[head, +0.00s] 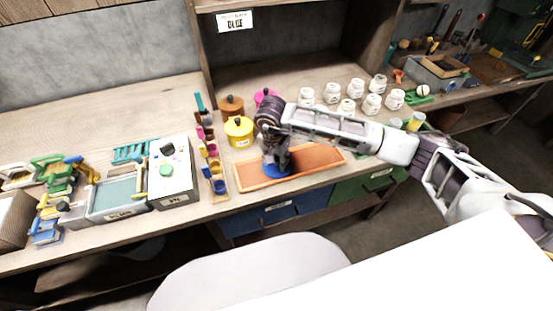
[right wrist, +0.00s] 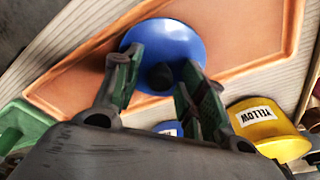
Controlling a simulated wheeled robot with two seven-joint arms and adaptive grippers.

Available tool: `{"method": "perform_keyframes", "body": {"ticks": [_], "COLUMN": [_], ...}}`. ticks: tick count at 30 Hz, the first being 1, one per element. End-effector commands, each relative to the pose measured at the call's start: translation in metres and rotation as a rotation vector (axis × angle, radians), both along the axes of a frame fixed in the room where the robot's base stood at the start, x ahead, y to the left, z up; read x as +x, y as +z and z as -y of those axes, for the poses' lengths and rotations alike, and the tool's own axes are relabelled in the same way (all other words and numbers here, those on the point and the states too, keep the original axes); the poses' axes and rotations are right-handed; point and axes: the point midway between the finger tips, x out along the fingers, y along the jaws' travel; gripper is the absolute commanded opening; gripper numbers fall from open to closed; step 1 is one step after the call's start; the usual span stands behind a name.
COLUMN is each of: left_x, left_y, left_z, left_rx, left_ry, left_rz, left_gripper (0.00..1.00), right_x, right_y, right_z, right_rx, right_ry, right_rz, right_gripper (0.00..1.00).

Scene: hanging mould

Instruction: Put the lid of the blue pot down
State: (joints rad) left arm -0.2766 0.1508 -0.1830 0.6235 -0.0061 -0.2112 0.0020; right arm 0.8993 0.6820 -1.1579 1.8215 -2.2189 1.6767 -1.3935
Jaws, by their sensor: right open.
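The blue lid (right wrist: 178,38) lies on the orange tray (right wrist: 80,90) in the right wrist view, its dark round knob (right wrist: 161,76) facing my gripper. In the head view the lid (head: 283,173) shows partly under my right gripper (head: 276,166), above the tray (head: 318,157). My right gripper (right wrist: 155,85) is open, with one finger on either side of the knob and a gap visible around it. A bit of blue with a white label, probably the blue pot (right wrist: 168,128), shows between the fingers; the rest is hidden. My left gripper is out of view.
A yellow pot (head: 239,132) stands behind the tray, with an orange pot (head: 231,106) and a pink one (head: 265,97) farther back. Several white jars (head: 372,105) stand to the right. A white box with a knob (head: 171,172) is on the left.

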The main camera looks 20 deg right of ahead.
Motion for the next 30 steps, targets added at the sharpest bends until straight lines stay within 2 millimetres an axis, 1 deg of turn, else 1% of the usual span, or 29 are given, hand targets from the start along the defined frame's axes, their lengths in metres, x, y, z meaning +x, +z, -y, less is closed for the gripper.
{"method": "perform_keyframes", "body": {"ticks": [1,8,15,21,25,30], "left_x": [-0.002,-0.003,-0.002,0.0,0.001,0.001], "left_y": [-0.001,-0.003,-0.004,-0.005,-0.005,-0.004], "left_z": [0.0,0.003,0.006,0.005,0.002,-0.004], "left_rx": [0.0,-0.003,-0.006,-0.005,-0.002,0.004], "left_ry": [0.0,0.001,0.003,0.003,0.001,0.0], "left_rz": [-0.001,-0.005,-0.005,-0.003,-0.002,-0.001], "left_gripper": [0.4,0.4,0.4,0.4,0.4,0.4], "right_x": [0.001,-0.002,-0.006,-0.01,-0.011,-0.012], "right_y": [0.007,0.037,0.073,0.099,0.111,0.117], "right_z": [-0.001,-0.004,-0.008,-0.01,-0.012,-0.012], "right_rx": [0.002,0.001,0.002,0.0,0.002,0.001], "right_ry": [0.001,0.001,0.001,0.0,0.001,0.0], "right_rz": [0.004,0.006,0.006,0.004,0.004,0.002], "right_gripper": [0.42,0.42,0.42,0.42,0.42,0.42]}}
